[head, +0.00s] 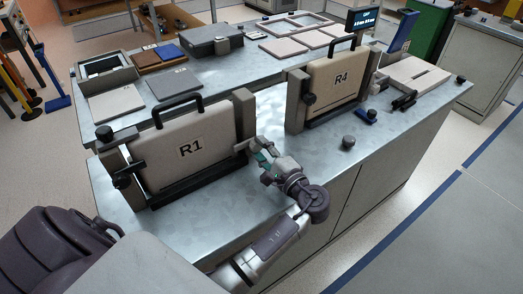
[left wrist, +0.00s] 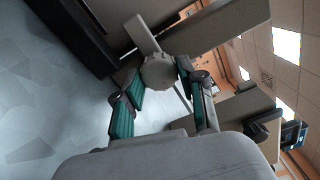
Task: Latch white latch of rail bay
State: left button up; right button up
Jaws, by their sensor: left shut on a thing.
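A bay holds an upright beige panel marked R1 (head: 190,148) with a black handle on top. A whitish latch (head: 245,145) sits at the bay's right post, partly hidden by my left gripper (head: 262,160). In the left wrist view the latch shows as a round pale knob (left wrist: 158,74) with a flat bar running up-left from it. My left gripper (left wrist: 159,80) has its green-padded fingers on both sides of the knob and is shut on it. Whether the latch is fully turned cannot be told. My right gripper is not in view.
A second bay with a panel marked R4 (head: 335,84) stands further right. Flat plates and a grey case (head: 213,40) lie behind.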

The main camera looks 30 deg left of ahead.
pick_arm(q)
jog(key=o, duration=1.1)
jog(key=shift+o, duration=0.2)
jog(key=shift+d, duration=0.1)
jog(key=v, duration=0.7)
jog(key=shift+s+d, duration=0.15)
